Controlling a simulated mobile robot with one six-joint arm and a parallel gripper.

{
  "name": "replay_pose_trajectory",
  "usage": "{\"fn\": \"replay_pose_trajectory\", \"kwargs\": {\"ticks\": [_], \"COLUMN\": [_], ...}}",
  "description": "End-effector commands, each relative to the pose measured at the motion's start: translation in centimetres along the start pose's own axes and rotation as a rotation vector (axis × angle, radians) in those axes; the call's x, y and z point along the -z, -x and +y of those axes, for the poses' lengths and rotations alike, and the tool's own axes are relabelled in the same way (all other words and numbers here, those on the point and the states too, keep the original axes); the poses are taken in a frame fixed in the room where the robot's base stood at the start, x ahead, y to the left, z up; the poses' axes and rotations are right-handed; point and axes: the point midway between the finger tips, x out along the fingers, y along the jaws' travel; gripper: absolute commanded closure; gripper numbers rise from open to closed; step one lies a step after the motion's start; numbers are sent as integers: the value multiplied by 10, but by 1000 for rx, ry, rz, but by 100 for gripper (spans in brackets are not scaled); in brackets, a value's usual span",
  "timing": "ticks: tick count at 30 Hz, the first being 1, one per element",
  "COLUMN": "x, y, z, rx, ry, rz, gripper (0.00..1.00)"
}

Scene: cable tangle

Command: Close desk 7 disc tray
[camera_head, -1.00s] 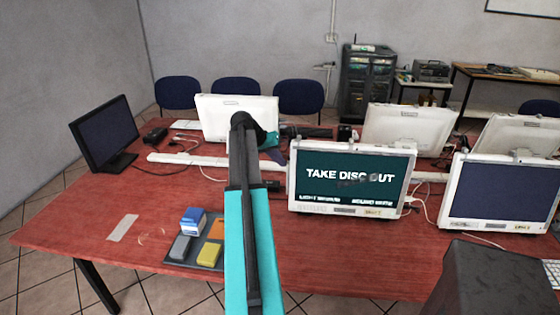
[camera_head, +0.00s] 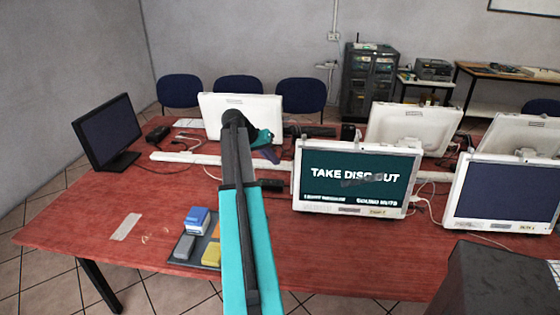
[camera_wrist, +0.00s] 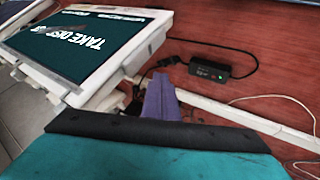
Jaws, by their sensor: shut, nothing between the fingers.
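A white-framed screen unit (camera_head: 333,207) stands on the red desk (camera_head: 160,230), reading "TAKE DISC OUT" on dark green. The wrist view shows it tilted at the left (camera_wrist: 155,38). No desk number is legible, and I cannot clearly make out a disc tray. My gripper (camera_head: 272,154) is left of the unit's upper left corner in the head view, partly hidden by my arm. In the wrist view its purple fingers (camera_wrist: 160,97) are together and empty, beside the unit's edge; I cannot tell whether they touch it.
A black adapter with a green light (camera_wrist: 209,70) and its cables lie close by. A white rail (camera_head: 190,159) runs along the desk. A dark monitor (camera_head: 107,131) and another white-framed screen (camera_head: 505,190) flank the area.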

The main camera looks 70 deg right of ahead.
Motion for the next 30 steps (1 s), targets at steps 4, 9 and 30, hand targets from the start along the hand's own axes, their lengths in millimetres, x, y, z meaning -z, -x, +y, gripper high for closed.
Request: {"fn": "replay_pose_trajectory", "kwargs": {"ticks": [4,9,30], "x": [0,0,1], "y": [22,47,94], "z": [1,0,1], "rx": [2,3,2], "ry": [-2,-1,-1], "rz": [3,5,2], "gripper": [100,100,100]}}
